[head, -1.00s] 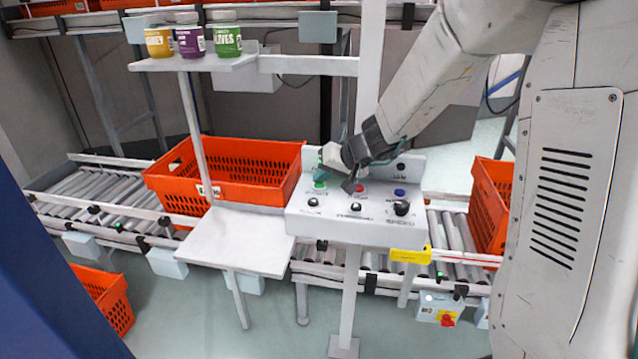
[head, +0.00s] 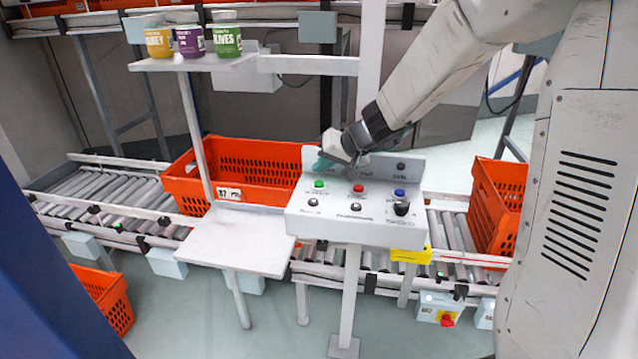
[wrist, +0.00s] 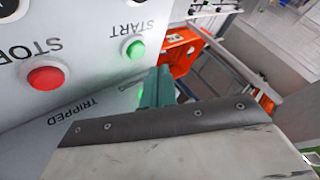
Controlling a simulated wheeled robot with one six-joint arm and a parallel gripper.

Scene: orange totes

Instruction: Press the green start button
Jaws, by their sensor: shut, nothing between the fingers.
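The green start button (head: 319,184) sits at the left of the top row on the white control box. In the wrist view the green button (wrist: 136,49) shows beside the word START. My gripper (head: 322,164) is above and behind the button, near the box's upright back panel, and apart from the button. Its teal fingers (wrist: 155,88) are shut together and empty. A green glow (wrist: 141,94) shows on the back panel, partly hidden by the fingers.
A red stop button (head: 358,188) and a blue button (head: 399,193) share the row. An orange tote (head: 245,187) stands on the roller conveyor behind. A shelf (head: 195,63) with three jars is at upper left.

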